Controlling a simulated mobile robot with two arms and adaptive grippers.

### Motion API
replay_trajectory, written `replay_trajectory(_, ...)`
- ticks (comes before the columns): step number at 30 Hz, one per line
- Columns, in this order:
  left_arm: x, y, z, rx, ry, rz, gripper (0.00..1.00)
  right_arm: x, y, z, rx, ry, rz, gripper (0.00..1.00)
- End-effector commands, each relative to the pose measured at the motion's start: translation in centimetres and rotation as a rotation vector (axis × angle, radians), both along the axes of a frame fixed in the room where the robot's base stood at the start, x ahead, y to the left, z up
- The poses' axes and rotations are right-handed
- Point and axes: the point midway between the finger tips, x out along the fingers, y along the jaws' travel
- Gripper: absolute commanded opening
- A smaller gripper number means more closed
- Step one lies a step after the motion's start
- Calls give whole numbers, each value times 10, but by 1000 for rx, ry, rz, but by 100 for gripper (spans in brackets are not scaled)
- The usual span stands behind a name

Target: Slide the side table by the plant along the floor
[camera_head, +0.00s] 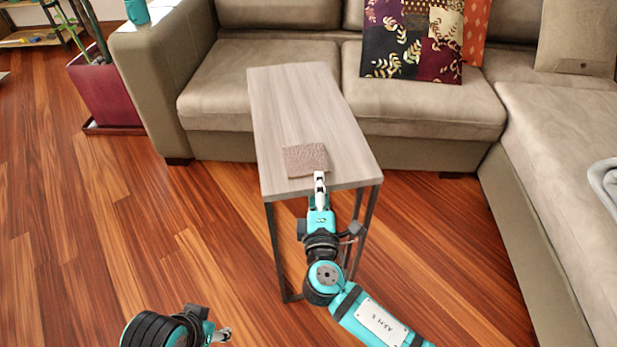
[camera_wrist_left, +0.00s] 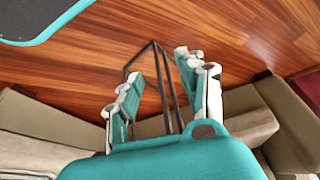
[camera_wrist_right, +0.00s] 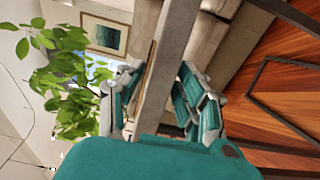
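The side table (camera_head: 300,105) has a grey wood top and a dark metal frame; it stands on the floor in front of the sofa. The plant's dark red pot (camera_head: 105,90) stands further left, beyond the sofa arm. My right gripper (camera_head: 319,180) is at the table's near edge. In the right wrist view its open fingers (camera_wrist_right: 162,72) stand on either side of the tabletop edge (camera_wrist_right: 168,60); I cannot tell whether they touch it. My left gripper (camera_head: 222,335) is low at the bottom, empty; its fingers (camera_wrist_left: 158,65) are apart in the left wrist view.
A flat brown square (camera_head: 306,160) lies on the tabletop near my right gripper. The sofa (camera_head: 420,110) fills the back, and its long section (camera_head: 560,160) bounds the right. Patterned cushions (camera_head: 410,40) sit on it. Wood floor (camera_head: 130,220) is clear to the table's left.

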Motion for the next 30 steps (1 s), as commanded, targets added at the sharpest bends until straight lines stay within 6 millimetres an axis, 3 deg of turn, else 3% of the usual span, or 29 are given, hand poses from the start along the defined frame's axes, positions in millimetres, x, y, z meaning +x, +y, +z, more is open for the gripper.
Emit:
replay_trajectory(1,0,0,0,0,0,0,40,0,0,0,0,0,0,28)
replay_trajectory(8,0,0,0,0,1,-1,40,0,0,0,0,0,0,0)
replay_trajectory(19,2,-1,-1,-1,-9,-1,40,5,-2,-1,-1,0,-1,0)
replay_trajectory(30,37,-11,7,-34,-169,-16,40,39,-12,1,-3,-5,-7,0)
